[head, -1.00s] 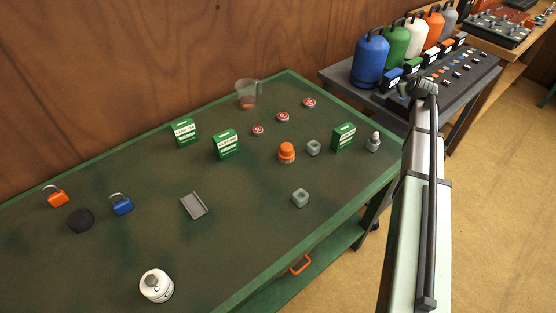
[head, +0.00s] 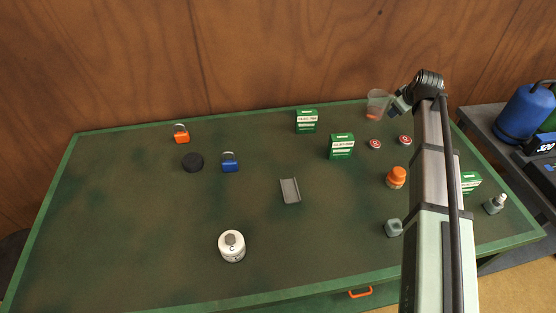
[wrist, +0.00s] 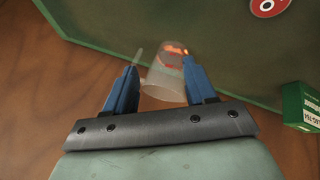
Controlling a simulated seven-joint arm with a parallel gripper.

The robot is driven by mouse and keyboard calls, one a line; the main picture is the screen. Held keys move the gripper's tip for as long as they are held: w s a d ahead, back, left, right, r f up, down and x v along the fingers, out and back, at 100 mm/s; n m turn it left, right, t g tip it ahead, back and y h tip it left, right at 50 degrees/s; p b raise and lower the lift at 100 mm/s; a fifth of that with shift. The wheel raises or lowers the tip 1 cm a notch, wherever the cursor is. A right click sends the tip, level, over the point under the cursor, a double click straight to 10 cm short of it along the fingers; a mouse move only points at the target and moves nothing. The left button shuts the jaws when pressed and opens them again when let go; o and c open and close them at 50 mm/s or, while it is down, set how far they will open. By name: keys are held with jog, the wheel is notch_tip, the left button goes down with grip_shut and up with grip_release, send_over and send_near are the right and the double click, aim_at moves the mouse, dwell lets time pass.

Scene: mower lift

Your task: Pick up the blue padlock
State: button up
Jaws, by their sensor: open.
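The blue padlock (head: 229,164) stands on the green table (head: 140,250), left of the middle in the head view, its grey shackle upward. It is not in the wrist view. My gripper (head: 396,103) is far to the right of it, near the table's back edge and beside the clear measuring cup. In the wrist view my gripper (wrist: 160,83) is open with nothing held. Its two blue fingers are spread, and the clear cup (wrist: 166,78) shows beyond them, partly hidden by the right finger.
An orange padlock (head: 181,134) and a black round puck (head: 193,162) are close to the blue padlock. A grey tray (head: 290,190), a white canister (head: 232,246) and green boxes (head: 341,146) stand on the table. A wooden wall (head: 200,60) rises behind it.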

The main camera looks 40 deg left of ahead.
jog(key=s+a+n+g, duration=0.25)
jog(key=s+a, duration=0.55)
jog(key=a, duration=0.4)
notch_tip(320, 180, up, 5)
jog(key=n+g+h, duration=0.3)
jog(key=n, duration=0.7)
send_over(229, 161)
jog(key=shift+w+d+m, duration=0.1)
jog(key=shift+m, duration=0.15)
jog(key=shift+s+f, duration=0.1)
jog(key=shift+s, duration=0.1)
jog(key=shift+w+f, duration=0.15)
jog(key=shift+f, duration=6.6)
jog(key=shift+c, duration=0.3)
grip_shut()
